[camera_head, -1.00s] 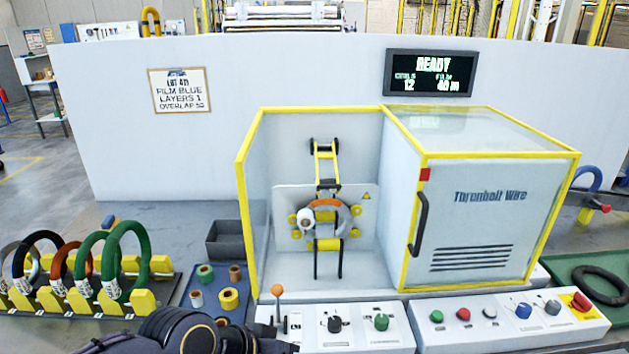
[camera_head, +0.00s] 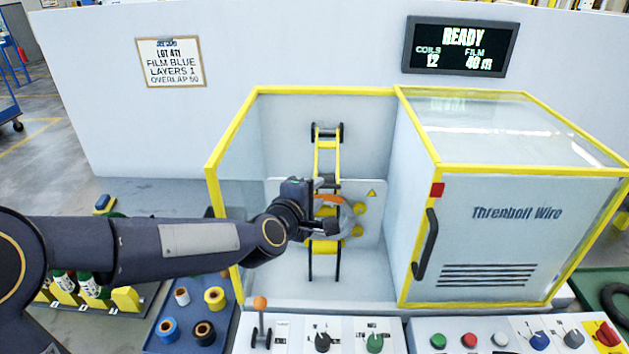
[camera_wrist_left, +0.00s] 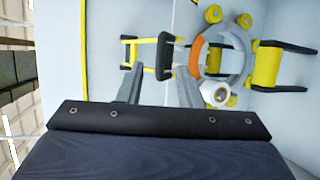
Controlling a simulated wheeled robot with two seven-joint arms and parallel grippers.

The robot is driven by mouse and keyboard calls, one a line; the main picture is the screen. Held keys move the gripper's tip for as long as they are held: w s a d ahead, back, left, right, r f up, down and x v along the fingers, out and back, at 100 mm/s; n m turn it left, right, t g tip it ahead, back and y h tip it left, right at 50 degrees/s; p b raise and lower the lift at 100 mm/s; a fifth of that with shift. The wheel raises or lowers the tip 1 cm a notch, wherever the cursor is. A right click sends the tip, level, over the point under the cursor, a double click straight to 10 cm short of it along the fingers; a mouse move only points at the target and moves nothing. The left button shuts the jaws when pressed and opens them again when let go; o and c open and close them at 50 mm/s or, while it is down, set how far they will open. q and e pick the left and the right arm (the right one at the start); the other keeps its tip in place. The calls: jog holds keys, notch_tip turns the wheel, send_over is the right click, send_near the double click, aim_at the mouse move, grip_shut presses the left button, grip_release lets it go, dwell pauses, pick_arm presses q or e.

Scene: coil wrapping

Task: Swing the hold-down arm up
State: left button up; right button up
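The hold-down arm (camera_head: 316,160) is a yellow frame with black crossbars at its ends, in the middle of the open bay. It reaches down to the ring. In the left wrist view it (camera_wrist_left: 147,39) lies just beyond my fingers, its nearer black bar (camera_wrist_left: 164,56) close to their tips. My left gripper (camera_head: 328,221) is in front of the ring, below the arm's lower bar. In the left wrist view its fingers (camera_wrist_left: 158,78) are apart with nothing between them. A grey ring with an orange section (camera_wrist_left: 232,55) stands beside a white roll (camera_wrist_left: 215,95). My right gripper is not in view.
Yellow-edged guards (camera_head: 230,135) flank the bay; a closed cabinet (camera_head: 520,235) stands to its right. An orange-knobbed lever (camera_head: 260,304) and several knobs line the front. A blue tray (camera_head: 222,318) holds several rolls at lower left. The screen (camera_head: 460,46) reads READY.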

aim_at(325, 187)
pick_arm(q)
jog(key=p+x, duration=0.1)
jog(key=x, duration=0.5)
jog(key=shift+s, duration=0.1)
grip_shut()
